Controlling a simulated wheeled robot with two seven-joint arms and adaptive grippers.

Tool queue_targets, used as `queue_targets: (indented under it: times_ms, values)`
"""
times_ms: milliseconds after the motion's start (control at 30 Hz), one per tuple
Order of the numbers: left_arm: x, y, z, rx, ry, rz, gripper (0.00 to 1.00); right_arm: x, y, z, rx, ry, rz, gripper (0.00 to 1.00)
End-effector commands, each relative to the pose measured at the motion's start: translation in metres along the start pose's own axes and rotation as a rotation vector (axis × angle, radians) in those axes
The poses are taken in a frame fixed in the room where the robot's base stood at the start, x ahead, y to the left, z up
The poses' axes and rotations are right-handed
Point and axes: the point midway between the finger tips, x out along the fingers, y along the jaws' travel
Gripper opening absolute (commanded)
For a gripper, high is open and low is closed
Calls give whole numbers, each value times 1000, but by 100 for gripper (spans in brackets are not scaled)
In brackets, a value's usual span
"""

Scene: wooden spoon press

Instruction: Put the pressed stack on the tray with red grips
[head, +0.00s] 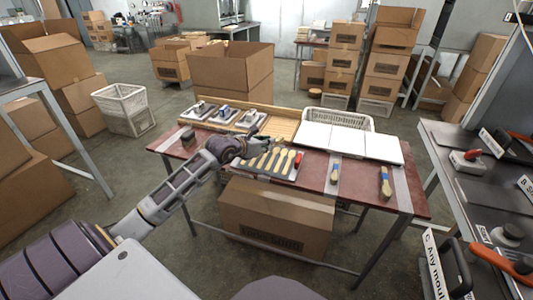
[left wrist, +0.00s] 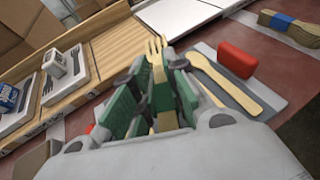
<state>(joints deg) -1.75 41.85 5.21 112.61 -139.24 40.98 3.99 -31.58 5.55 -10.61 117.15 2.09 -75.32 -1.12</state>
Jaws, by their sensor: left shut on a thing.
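The grey tray with red grips (head: 272,172) lies near the front middle of the red-brown table. Several pale wooden spoon-shaped pieces (head: 280,160) lie side by side on it. One red grip (left wrist: 237,60) shows clearly in the left wrist view, beside a wooden spoon (left wrist: 225,82). My left gripper (head: 262,148) is over the tray's far left side. In the left wrist view its green-padded fingers (left wrist: 155,92) are shut on a wooden fork-shaped piece (left wrist: 156,48), tines pointing away. I cannot tell whether it is a stack or touches the tray. My right gripper is not in view.
Blue-banded wooden bundles (head: 385,182) lie on grey strips to the right. White panels (head: 347,142) and a white basket (head: 370,125) are behind. A wooden board (head: 283,126) and small grey plates (head: 203,108) stand at back left. A cluttered bench (head: 455,150) is at far right.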

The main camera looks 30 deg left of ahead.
Motion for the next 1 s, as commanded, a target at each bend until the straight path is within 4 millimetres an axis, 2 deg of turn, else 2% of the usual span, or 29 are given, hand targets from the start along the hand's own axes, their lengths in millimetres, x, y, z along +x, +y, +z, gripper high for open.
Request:
queue_targets:
  times_ms: [200, 333, 867, 900, 1000]
  values:
    - [11, 0, -27, 0, 3, 0, 0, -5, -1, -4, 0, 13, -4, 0]
    - [15, 0, -37, 0, 2, 1, 0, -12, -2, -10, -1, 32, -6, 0]
    - [18, 0, -43, 0, 0, 0, 0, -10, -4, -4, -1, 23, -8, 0]
    - [18, 0, -43, 0, 1, 0, 16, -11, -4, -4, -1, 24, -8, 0]
    - [18, 0, -43, 0, 1, 0, 29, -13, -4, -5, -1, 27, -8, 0]
